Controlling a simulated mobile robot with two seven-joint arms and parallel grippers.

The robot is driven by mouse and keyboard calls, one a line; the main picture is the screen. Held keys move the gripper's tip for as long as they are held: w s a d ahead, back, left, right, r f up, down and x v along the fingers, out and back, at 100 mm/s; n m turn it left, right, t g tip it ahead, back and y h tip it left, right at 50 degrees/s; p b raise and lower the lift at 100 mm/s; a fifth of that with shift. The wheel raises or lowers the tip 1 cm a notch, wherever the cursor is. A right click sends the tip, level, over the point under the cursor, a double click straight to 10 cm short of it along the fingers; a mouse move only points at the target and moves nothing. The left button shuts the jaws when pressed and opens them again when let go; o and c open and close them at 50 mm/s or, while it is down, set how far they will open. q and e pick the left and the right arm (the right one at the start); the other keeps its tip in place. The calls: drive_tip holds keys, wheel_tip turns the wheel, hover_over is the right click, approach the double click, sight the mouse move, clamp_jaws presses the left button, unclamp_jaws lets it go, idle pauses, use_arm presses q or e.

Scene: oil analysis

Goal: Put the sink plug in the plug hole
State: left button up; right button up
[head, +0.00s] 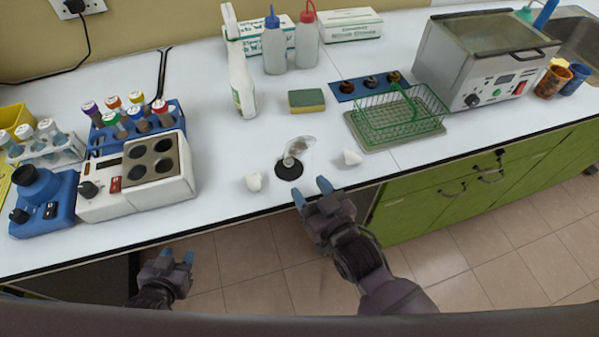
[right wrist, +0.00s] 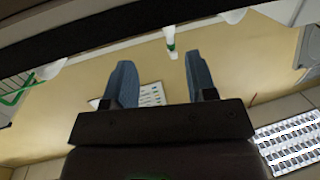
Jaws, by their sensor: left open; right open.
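The black round sink plug (head: 289,171) lies on the white bench near its front edge, with a clear and grey part on top of it, too small to make out. The sink (head: 574,36) is at the far right, partly cut off; I cannot see its plug hole. My right gripper (head: 312,190) is open and empty at the bench's front edge, just in front of the plug and apart from it. Its blue fingers also show spread apart in the right wrist view (right wrist: 158,80). My left gripper (head: 177,260) is open and empty, low in front of the bench.
Small white pieces (head: 254,182) (head: 350,158) lie on either side of the plug. A hotplate (head: 140,178) is at left.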

drive_tip(key=shift+v, duration=1.2)
drive_tip(key=s+d+f+m+g+h, duration=0.1)
drive_tip(key=s+d+f+h, duration=0.2)
drive_tip(key=d, duration=0.5)
drive_tip(key=s+d+f+m+g+h, duration=0.1)
drive_tip(key=s+d+f+m+h, duration=0.1)
drive_tip(key=d+f, duration=0.3)
drive_tip(key=s+d+f+m+g+h, duration=0.1)
drive_tip(key=s+d+f+m+h, duration=0.1)
drive_tip(key=d, duration=0.9)
wheel_tip(320, 180, down, 2)
drive_tip(key=shift+s+d+f+g+h, duration=0.1)
drive_tip(key=shift+s+d+g+h, duration=0.2)
drive_tip(key=shift+s+h, duration=0.65)
drive_tip(key=shift+c, duration=0.9)
